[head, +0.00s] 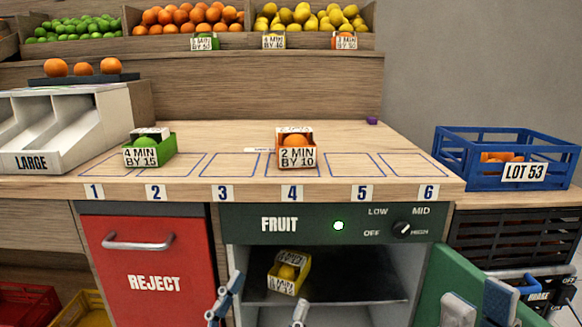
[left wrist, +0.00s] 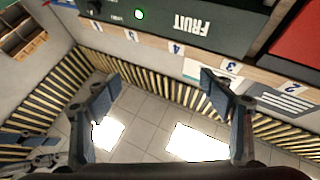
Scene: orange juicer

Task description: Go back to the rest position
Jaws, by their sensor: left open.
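My left gripper (head: 270,288) is at the bottom of the head view, in front of the open FRUIT compartment (head: 340,275). Its fingers stand wide apart with nothing between them, as the left wrist view also shows (left wrist: 160,90). My right gripper (head: 479,303) is low at the right, in front of the open green door (head: 430,290); how far its fingers are apart is unclear. A yellow box (head: 287,287) with a yellow fruit sits on the compartment's shelf. A green box (head: 150,158) stands at slot 2, and an orange box (head: 297,158) at slot 4.
A red REJECT drawer front (head: 150,262) is left of the compartment. A blue LOT 53 crate (head: 455,160) stands at the right. A white LARGE chute (head: 70,110) is on the counter's left. The left wrist view shows tiled floor (left wrist: 150,110) below the gripper.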

